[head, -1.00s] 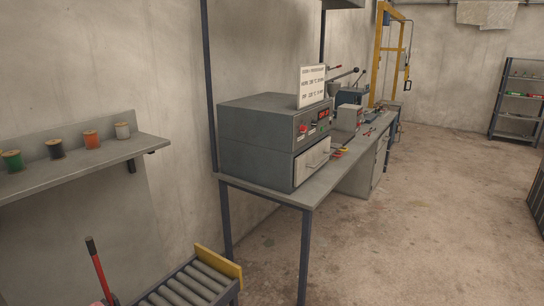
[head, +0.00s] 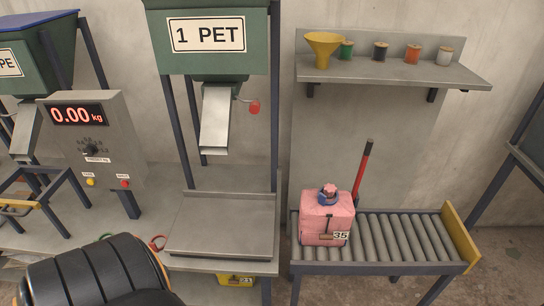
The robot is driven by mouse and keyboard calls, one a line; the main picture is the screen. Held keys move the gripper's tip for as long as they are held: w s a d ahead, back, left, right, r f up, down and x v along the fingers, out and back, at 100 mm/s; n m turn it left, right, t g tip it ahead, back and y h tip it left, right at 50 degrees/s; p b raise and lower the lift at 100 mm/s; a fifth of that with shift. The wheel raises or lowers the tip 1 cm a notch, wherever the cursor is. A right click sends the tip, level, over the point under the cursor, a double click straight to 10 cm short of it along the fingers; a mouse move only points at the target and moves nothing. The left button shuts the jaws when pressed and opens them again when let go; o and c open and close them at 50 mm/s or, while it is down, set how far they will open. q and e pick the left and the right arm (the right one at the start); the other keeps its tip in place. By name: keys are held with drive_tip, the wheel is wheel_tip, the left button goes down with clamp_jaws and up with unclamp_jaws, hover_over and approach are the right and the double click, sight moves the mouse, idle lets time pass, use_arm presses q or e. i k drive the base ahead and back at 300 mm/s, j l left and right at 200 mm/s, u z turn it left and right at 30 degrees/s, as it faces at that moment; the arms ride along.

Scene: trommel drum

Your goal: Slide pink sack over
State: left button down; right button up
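The pink sack (head: 327,217) stands upright at the left end of the roller conveyor (head: 405,268) in the head view. Its gathered neck has something blue around it, and a tag on its front reads 35. The rollers to its right are bare up to a yellow end plate (head: 460,237). Neither of my grippers shows. A dark ribbed part of my own arm fills the bottom left corner, well left of the sack.
Left of the conveyor is a metal platform (head: 222,226) under the 1 PET hopper (head: 206,38). The scale display (head: 76,115) reads 0.00 kg. A red-handled tool (head: 363,172) stands behind the sack. A shelf (head: 395,72) above holds a yellow funnel (head: 324,47) and several spools.

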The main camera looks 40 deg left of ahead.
sight(313, 219)
drive_tip(key=u, duration=0.9)
drive_tip(key=j+z, duration=0.1)
